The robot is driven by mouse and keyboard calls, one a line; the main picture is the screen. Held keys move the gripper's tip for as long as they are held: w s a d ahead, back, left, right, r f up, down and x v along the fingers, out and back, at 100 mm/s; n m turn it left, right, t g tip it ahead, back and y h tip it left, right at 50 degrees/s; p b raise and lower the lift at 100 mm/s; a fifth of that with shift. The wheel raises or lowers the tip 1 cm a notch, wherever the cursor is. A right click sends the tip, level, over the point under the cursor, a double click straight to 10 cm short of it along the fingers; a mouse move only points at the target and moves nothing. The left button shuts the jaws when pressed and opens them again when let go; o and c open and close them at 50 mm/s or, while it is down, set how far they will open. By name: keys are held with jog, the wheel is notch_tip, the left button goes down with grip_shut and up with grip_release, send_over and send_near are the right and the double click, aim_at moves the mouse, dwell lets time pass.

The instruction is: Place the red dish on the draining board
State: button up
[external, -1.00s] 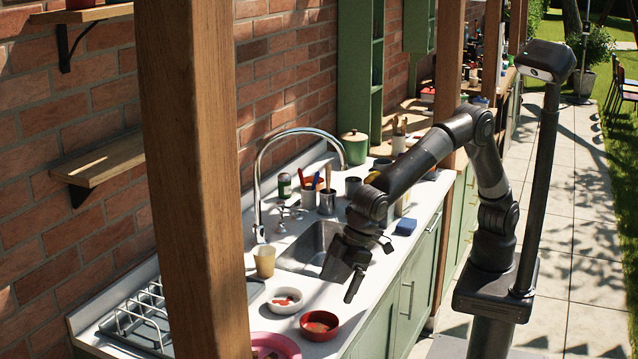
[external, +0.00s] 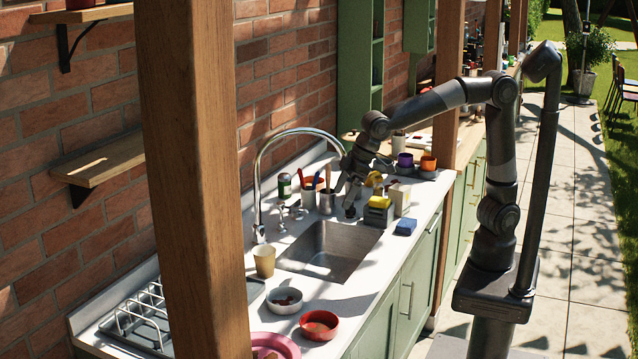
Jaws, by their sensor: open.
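The red dish (external: 318,326) is a round bowl on the white counter, in front of the sink and near the counter's front edge. Something reddish shows inside it. The draining board (external: 152,341) lies at the left end of the counter, with a white wire rack on it; the wooden post hides part of it. My gripper (external: 346,199) is open above the counter behind the sink, near the utensil cups, well away from the red dish. I see nothing held in it.
A pale bowl (external: 284,301) with dark bits, a pink dish (external: 272,342) and a tan cup (external: 264,262) stand near the red dish. The tall faucet (external: 258,190) arches by the sink (external: 330,250). A blue sponge (external: 405,226) lies right of the sink.

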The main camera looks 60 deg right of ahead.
jog(key=s+d+r+m+t+h, duration=0.1)
jog(key=s+d+m, duration=0.1)
jog(key=d, duration=0.8)
jog(key=s+d+r+m, duration=0.1)
jog(key=s+d, duration=0.1)
jog(key=d, duration=0.8)
jog(key=s+d+f+m+h, duration=0.1)
jog(key=s+d+f, duration=0.1)
jog(key=s+d, duration=0.4)
jog(key=s+d+f+m+h, duration=0.1)
jog(key=s+d+f+m, duration=0.1)
jog(key=s+d, duration=0.4)
jog(key=d, duration=0.3)
jog(key=shift+s+f+m+t, duration=0.25)
jog(key=shift+s+m+t, duration=0.05)
jog(key=shift+s, duration=0.05)
